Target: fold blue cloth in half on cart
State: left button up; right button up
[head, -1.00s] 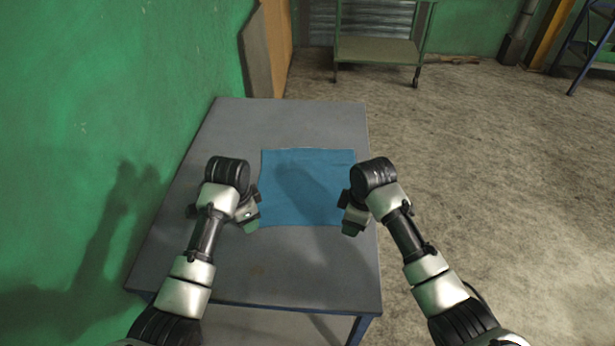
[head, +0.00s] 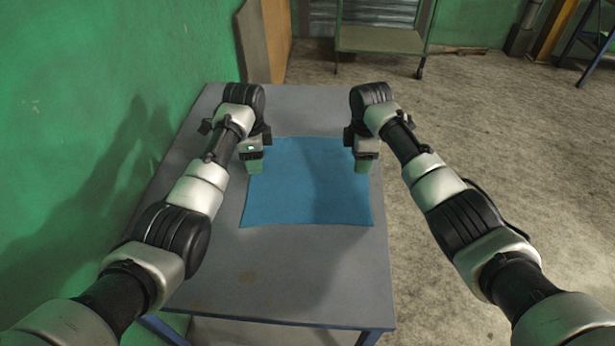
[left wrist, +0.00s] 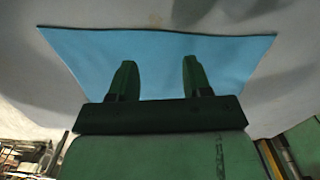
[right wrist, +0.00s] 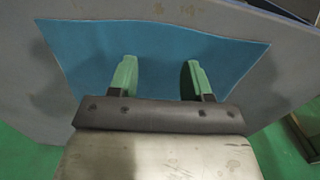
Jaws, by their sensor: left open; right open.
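The blue cloth (head: 308,190) lies flat on the grey top of the cart (head: 290,275). Its near edge is straight and clear. Its far corners are partly hidden behind my grippers. My left gripper (head: 254,166) is open, with green fingers over the cloth's left side. My right gripper (head: 362,166) is open over its right side. In the left wrist view the cloth (left wrist: 155,70) shows between the two empty fingers. In the right wrist view the cloth (right wrist: 155,60) also lies between empty fingers. I cannot tell whether the fingertips touch it.
A green wall (head: 90,90) runs close along the cart's left side. A green-framed shelf trolley (head: 380,40) stands behind the cart. Open concrete floor (head: 500,150) lies to the right. The near part of the cart top is bare.

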aim_at(257, 177)
pick_arm(q)
jog(key=shift+f, duration=2.15)
pick_arm(e)
jog(key=shift+f, duration=2.15)
pick_arm(q)
jog(key=shift+f, duration=0.15)
pick_arm(e)
jog(key=shift+f, duration=0.15)
pick_arm(q)
grip_shut()
pick_arm(e)
grip_shut()
